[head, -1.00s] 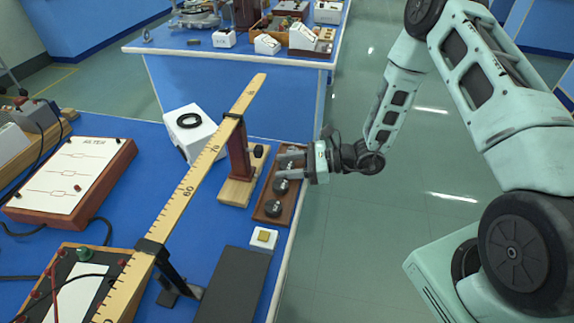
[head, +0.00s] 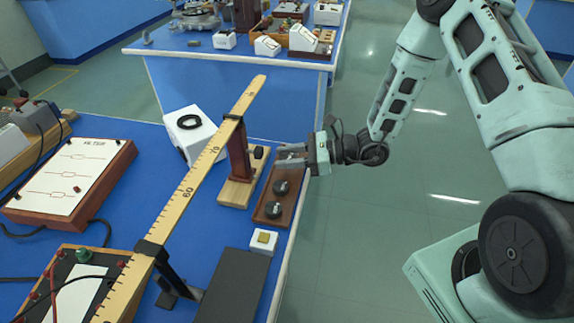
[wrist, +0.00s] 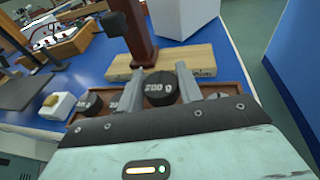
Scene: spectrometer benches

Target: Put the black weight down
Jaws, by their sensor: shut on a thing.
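My gripper (head: 284,156) is over the far end of a brown wooden tray (head: 263,203) at the bench's right edge. In the wrist view my gripper (wrist: 156,92) is shut on a black weight (wrist: 161,87) marked "200 g", its label facing the camera. The held weight is hard to make out in the head view. I cannot tell whether its base touches the tray.
A wooden stand (head: 236,192) with a dark red post is close left of the tray, under a long ruler beam (head: 190,185). A white box (head: 197,140) is behind it. A small white block (head: 263,241) and a dark flat plate (head: 233,285) lie nearer. Open floor is right.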

